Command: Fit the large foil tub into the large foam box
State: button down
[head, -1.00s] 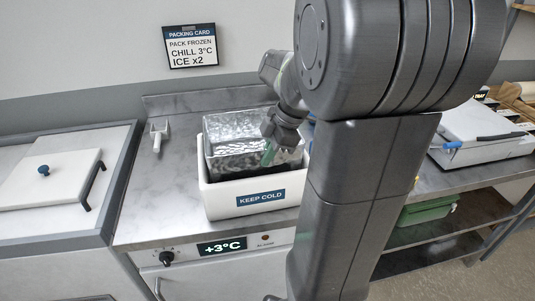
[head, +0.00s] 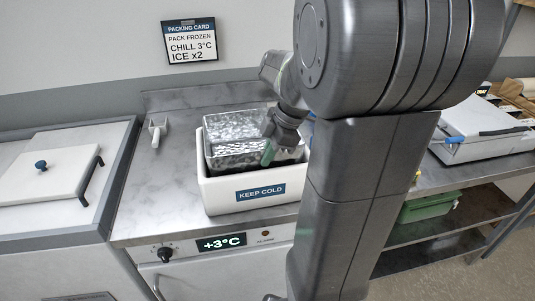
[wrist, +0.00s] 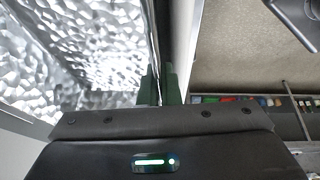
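The large foil tub (head: 235,152) is silver and open-topped, with a crinkled surface. In the head view it sits partly down inside the large white foam box (head: 222,195), which bears a KEEP COLD label, with its upper part above the box's rim. My gripper (head: 267,153) is at the tub's right side. In the wrist view the green fingers (wrist: 160,85) are shut on the tub's wall, and the tub's crinkled inside (wrist: 95,45) fills the left. The tub's bottom is hidden by the box's front wall.
The box stands on a steel counter (head: 160,188). A white scoop (head: 157,132) lies to its left, and a lidded chest (head: 50,175) is further left. A pale case with a blue handle (head: 480,130) is on the counter at right. My arm hides part of the counter.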

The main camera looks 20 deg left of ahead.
jog(key=shift+r, duration=0.4)
dwell(0.4)
jog(key=c, duration=1.2)
grip_release()
jog(key=shift+o, duration=0.2)
jog(key=shift+p, duration=0.3)
jog(key=shift+r+p, duration=3)
jog(key=shift+r, duration=1.5)
jog(key=shift+f, duration=0.15)
jog(key=shift+f+b, duration=2.45)
jog(key=shift+f, duration=1)
